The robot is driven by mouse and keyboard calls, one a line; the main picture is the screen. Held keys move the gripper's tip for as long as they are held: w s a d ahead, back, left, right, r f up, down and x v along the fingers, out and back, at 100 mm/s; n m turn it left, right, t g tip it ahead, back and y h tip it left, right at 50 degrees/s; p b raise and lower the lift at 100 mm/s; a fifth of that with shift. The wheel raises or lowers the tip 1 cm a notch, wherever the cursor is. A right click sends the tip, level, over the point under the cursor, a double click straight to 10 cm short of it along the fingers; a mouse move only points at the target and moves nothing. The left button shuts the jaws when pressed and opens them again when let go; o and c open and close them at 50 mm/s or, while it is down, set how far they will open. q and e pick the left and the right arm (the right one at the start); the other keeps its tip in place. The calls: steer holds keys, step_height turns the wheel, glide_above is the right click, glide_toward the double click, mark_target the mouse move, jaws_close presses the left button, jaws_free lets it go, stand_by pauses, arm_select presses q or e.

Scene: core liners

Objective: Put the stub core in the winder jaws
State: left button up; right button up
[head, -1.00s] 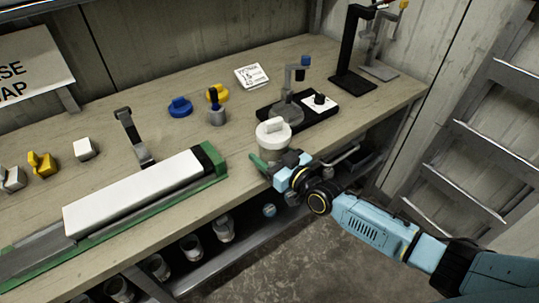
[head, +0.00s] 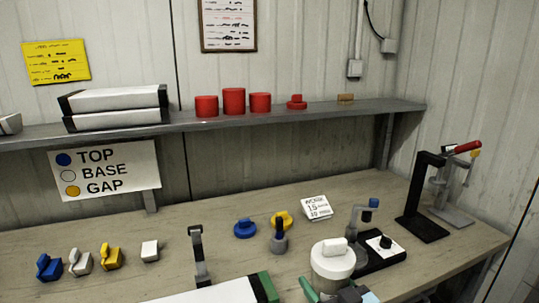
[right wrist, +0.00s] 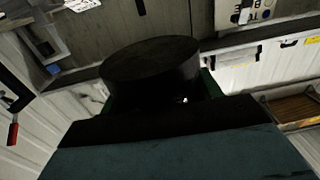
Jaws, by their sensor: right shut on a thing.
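A cream cylinder (head: 331,264) with a white knobbed cap stands upright at the front of the bench. My right gripper (head: 338,293) is shut at its lower part, partly cut off by the frame's bottom edge. In the right wrist view a dark round body (right wrist: 150,70) sits at the gripper (right wrist: 150,115), in shadow. A clamp-like device (head: 362,232) with a blue-topped arm stands on a black base just right of the cylinder. A black stand with a red-handled lever (head: 428,195) is farther right. No label marks the stub core or the winder jaws. My left gripper is out of view.
Blue, white and yellow knobbed pieces (head: 80,262) stand at left. A shelf (head: 330,110) holds red cylinders (head: 234,101). The bench (head: 400,205) is clear behind the clamp-like device.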

steer(key=s+d+r+m+t+h, duration=0.1)
steer(key=s+d+r+m+h, duration=0.1)
steer(key=s+d+m+h, duration=0.45)
steer(key=w+a+n+y, duration=0.1)
steer(key=a+n+y, duration=0.1)
steer(key=w+a+n+y, duration=0.1)
steer(key=w+n, duration=0.1)
steer(key=w+a+f+n+y, duration=0.1)
steer(key=w+a+n+y, duration=0.1)
steer(key=shift+w+a+g+y, duration=0.2)
steer(key=shift+a+g+y, duration=0.1)
steer(key=shift+a+y, duration=0.05)
steer(key=shift+w+a+f+n+g+y, duration=0.15)
steer(key=shift+w+f+n+y, duration=0.15)
steer(key=shift+w, duration=0.25)
steer(key=shift+w+a+f+n+g+y, duration=0.15)
steer(key=shift+w+f+y, duration=0.25)
steer(key=shift+w, duration=0.15)
steer(key=shift+y, duration=0.3)
steer(key=w+d, duration=0.1)
steer(key=w+f, duration=0.1)
steer(key=w+d+f, duration=0.1)
steer(key=shift+w+d+f, duration=0.25)
steer(key=shift+w+d, duration=0.1)
steer(key=shift+w, duration=0.05)
